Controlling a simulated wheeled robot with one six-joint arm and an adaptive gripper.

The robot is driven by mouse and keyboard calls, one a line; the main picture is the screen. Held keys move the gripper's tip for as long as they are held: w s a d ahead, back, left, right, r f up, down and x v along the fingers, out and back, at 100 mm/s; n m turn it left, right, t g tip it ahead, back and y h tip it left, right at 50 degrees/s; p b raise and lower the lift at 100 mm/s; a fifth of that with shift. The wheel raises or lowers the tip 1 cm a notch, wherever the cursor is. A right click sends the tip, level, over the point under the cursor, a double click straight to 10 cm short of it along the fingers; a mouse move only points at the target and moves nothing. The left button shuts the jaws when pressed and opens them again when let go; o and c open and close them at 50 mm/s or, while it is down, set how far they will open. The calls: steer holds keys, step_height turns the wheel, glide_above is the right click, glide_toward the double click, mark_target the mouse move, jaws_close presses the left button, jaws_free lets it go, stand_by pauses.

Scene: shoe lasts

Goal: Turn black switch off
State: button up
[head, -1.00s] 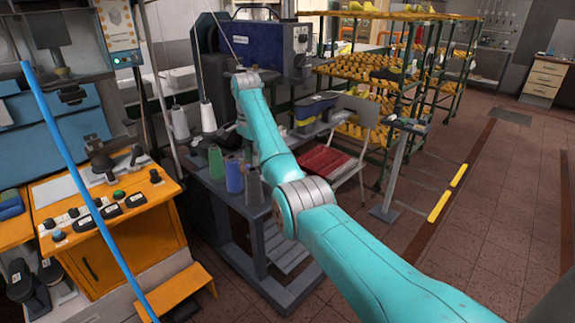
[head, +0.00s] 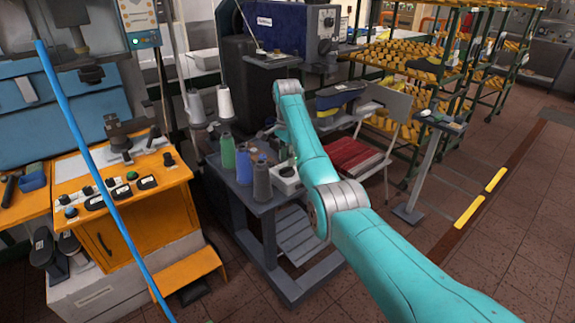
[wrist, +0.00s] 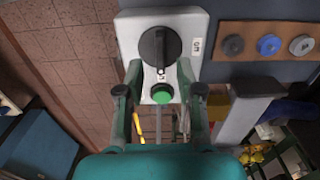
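The black switch (wrist: 154,48) is a round knob with a raised grip bar, on a pale plate (wrist: 190,24) in the wrist view. The bar stands roughly upright in the picture. Nothing is between the fingers.
An orange control cabinet (head: 150,218) stands left. Thread spools (head: 262,180) stand on a dark workbench beside my arm. A blue machine (head: 285,25), a chair with a red seat (head: 352,155) and shelves of yellow lasts (head: 400,58) are behind. The floor at right is clear.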

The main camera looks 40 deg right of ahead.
mark_target(287, 167)
steer(key=shift+a+f, duration=0.1)
steer(key=shift+f, duration=1.6)
jaws_close()
